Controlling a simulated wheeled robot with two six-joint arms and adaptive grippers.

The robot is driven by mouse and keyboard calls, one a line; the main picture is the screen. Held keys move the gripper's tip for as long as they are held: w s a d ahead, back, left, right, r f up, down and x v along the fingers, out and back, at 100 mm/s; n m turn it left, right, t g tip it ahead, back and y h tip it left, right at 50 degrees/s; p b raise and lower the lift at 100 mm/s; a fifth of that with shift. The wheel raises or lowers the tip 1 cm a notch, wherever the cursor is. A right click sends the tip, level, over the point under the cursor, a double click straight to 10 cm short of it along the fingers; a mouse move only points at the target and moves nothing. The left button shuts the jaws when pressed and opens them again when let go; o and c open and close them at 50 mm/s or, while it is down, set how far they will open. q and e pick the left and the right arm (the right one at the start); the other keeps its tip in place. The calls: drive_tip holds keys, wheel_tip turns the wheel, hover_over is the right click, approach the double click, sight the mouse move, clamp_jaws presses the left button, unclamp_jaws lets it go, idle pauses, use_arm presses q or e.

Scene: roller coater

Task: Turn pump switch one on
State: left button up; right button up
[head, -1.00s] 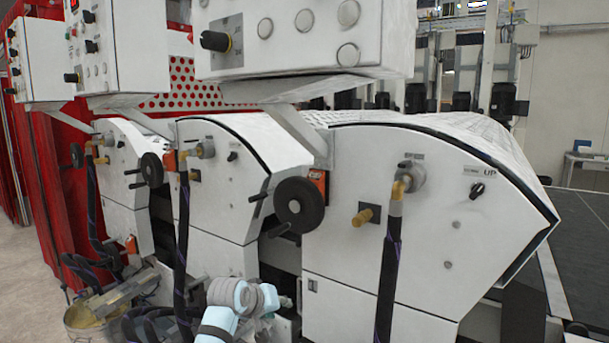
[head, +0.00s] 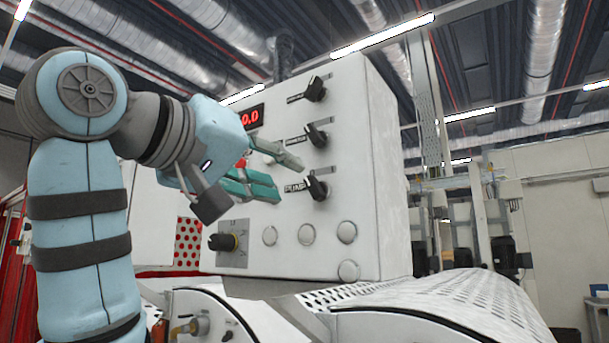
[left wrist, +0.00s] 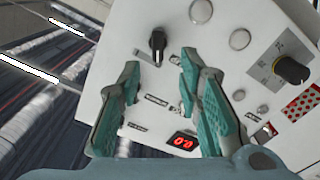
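A white control box (head: 355,205) fills the middle of the head view, with several black rotary switches down its right side. The lowest switch (head: 317,186) has a label that seems to read PUMP; its number is not legible. This knob also shows in the left wrist view (left wrist: 157,43), just beyond the gap between the fingertips. My left gripper (head: 291,180) has teal fingers spread apart and pointing at this knob from the left. In the left wrist view the open fingers (left wrist: 159,66) are empty, with the knob apart from them. My right gripper is not in view.
A middle switch (head: 316,136) and a top switch (head: 314,88) sit above. A red display (head: 250,117) is left of them. Round buttons (head: 306,234) and a large dial (head: 226,242) are below. A perforated white cover (head: 440,300) lies at lower right.

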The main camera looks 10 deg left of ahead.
sight(310, 185)
use_arm(q)
drive_tip(key=p+x, duration=0.2)
drive_tip(key=x, duration=0.5)
drive_tip(key=shift+d+r, duration=0.1)
drive_tip(key=shift+d, duration=0.1)
drive_tip(key=shift+a, duration=0.1)
clamp_jaws()
